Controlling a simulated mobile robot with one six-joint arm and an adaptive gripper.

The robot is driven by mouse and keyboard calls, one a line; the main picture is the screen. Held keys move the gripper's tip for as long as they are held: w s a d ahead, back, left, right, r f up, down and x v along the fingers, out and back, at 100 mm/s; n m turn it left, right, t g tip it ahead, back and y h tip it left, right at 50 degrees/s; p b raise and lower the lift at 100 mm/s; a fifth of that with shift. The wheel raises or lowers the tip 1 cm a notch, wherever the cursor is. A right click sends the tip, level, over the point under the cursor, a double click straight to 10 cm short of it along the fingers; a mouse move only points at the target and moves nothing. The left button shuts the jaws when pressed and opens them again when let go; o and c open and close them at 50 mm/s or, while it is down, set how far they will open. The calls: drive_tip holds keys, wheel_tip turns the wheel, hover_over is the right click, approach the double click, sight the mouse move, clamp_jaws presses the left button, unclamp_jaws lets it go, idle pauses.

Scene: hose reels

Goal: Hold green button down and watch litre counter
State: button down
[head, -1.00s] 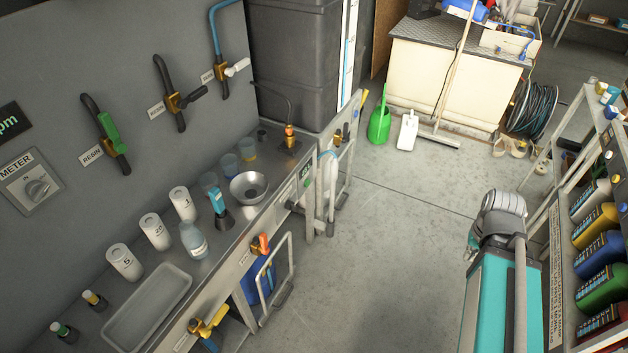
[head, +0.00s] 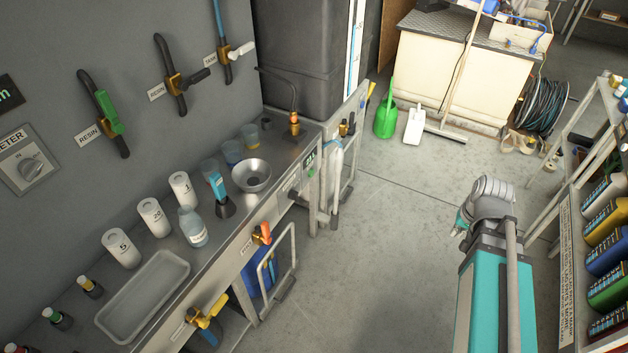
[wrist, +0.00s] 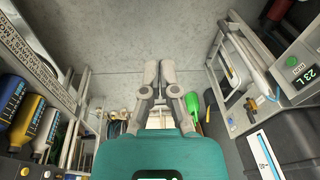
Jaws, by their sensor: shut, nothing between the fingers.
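My gripper (wrist: 159,68) is shut and empty in the wrist view, over the floor and well apart from the button. In the head view part of my gripper (head: 461,222) shows left of my arm.
The steel bench (head: 205,270) holds cups, a tray (head: 143,297) and a funnel (head: 251,175). A hose frame (head: 338,180) stands out at its end. A bottle shelf (head: 566,270) is close on my right. Open floor (head: 370,270) lies between. A green watering can (head: 385,120) stands farther back.

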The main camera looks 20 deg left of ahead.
sight(312, 174)
drive_tip(key=w+a+f+m+t+y+b, duration=0.1)
drive_tip(key=w+a+f+t+y+b, duration=0.2)
drive_tip(key=w+a+f+b, duration=0.5)
drive_tip(key=w+a+f+m+t+y+b, duration=0.1)
drive_tip(key=w+a+f+t+y+b, duration=0.2)
drive_tip(key=w+a+f+b, duration=0.5)
drive_tip(key=w+a+f+m+t+y+b, duration=0.1)
drive_tip(key=w+a+f+t+y+b, duration=0.2)
drive_tip(key=a+b, duration=1.9)
drive_tip(key=w+a+f+t, duration=0.1)
drive_tip(key=w+a+f, duration=0.2)
drive_tip(key=w+f, duration=0.2)
drive_tip(key=shift+w+a+f+m, duration=0.35)
drive_tip(key=shift+a+f+m, duration=0.05)
drive_tip(key=shift+f, duration=0.35)
drive_tip(key=shift+a, duration=0.15)
drive_tip(key=a, duration=0.8)
drive_tip(key=shift+w+a, duration=0.2)
drive_tip(key=shift+w, duration=0.15)
drive_tip(key=shift+a, duration=1)
idle(0.7)
